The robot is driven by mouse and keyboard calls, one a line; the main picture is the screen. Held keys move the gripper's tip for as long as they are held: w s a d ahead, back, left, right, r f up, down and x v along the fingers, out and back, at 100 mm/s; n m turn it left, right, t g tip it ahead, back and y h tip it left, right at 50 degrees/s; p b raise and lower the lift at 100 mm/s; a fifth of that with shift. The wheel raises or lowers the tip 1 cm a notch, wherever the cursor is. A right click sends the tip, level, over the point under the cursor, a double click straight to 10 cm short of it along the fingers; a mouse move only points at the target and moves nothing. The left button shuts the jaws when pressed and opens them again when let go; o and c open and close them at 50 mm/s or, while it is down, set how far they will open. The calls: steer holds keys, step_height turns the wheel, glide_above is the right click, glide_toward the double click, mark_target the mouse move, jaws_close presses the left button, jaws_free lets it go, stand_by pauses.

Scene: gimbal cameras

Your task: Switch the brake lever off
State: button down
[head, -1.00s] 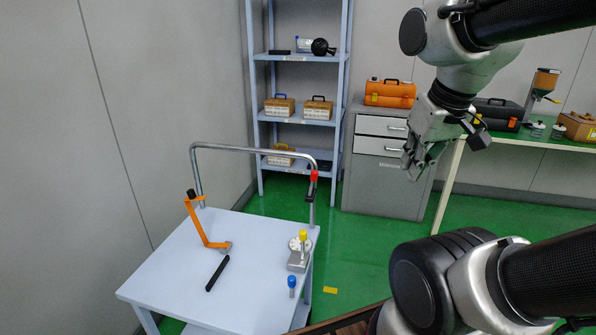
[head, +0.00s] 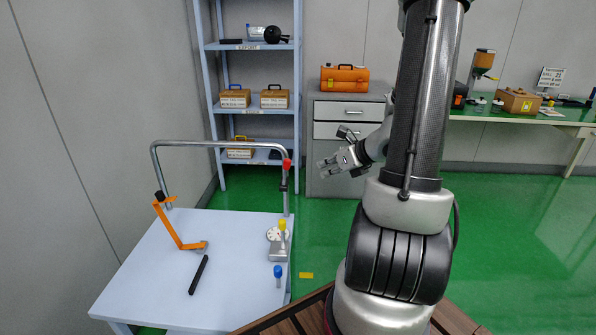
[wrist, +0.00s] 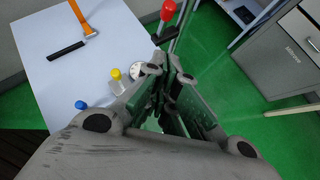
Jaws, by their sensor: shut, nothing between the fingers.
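A lever with a red knob (head: 287,163) stands at the right post of the trolley's metal handrail; no label tells whether it is the brake lever. The red knob also shows at the top of the wrist view (wrist: 168,10), beyond the fingertips. My gripper (head: 323,168) is shut and empty, in the air to the right of the red knob and apart from it. In the wrist view my gripper (wrist: 168,72) points toward the trolley's right edge, its fingers close together.
The pale trolley top (head: 150,270) carries an orange crank (head: 175,228), a black bar (head: 198,275), a yellow-knobbed device (head: 281,240) and a blue knob (head: 278,271). A shelf rack (head: 202,90) and a grey cabinet (head: 325,180) stand behind. Green floor lies between.

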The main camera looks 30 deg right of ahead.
glide_toward(286, 173)
step_height(286, 173, down, 4)
steer(key=w, duration=0.3)
steer(key=shift+a+r, duration=0.2)
steer(key=shift+r, duration=0.15)
steer(key=shift+s, duration=0.1)
steer(key=shift+w+a+r, duration=0.45)
steer(key=shift+w+a, duration=0.05)
steer(key=shift+a, duration=0.2)
steer(key=shift+r, duration=0.15)
